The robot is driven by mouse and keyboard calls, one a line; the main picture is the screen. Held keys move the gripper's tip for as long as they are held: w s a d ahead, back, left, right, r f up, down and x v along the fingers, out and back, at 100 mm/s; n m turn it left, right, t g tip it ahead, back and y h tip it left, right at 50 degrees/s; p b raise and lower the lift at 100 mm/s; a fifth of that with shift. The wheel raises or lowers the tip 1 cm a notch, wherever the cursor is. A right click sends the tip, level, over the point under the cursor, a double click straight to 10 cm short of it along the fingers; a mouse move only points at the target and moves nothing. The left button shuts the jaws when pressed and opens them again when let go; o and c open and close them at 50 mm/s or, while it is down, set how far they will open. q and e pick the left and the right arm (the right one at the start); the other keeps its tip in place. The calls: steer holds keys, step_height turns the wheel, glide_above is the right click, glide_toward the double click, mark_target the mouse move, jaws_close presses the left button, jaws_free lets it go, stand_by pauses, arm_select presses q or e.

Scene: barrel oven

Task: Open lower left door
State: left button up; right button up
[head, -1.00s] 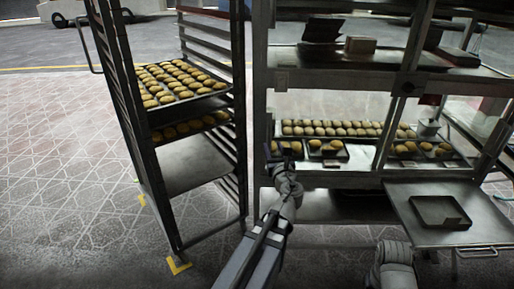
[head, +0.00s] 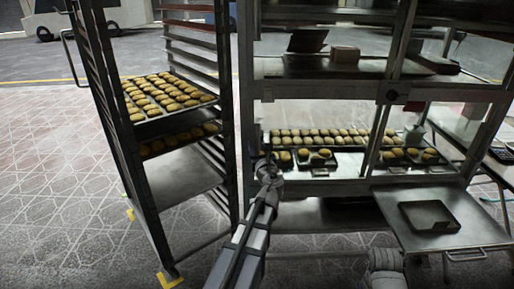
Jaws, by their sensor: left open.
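A metal cabinet (head: 325,94) with glazed fronts stands at the centre and right. Its lower left front (head: 300,112) is in front of trays of round pastries (head: 320,140). I cannot clearly tell where the door's edge or handle is. My left gripper (head: 264,163) is open at the lower left corner of this front, close to the dark left post. Whether it touches anything is unclear. My right arm (head: 385,270) shows only at the bottom edge; its gripper is not visible.
A tall rack (head: 150,215) with pastry trays (head: 165,95) stands just left of the cabinet. A flat metal panel (head: 440,205) with a handle juts out at lower right and bears a dark tray (head: 429,217). The tiled floor at left is open.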

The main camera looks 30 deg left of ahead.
arm_select(q)
steer(key=shift+c, duration=0.3)
jaws_close()
stand_by(1.1)
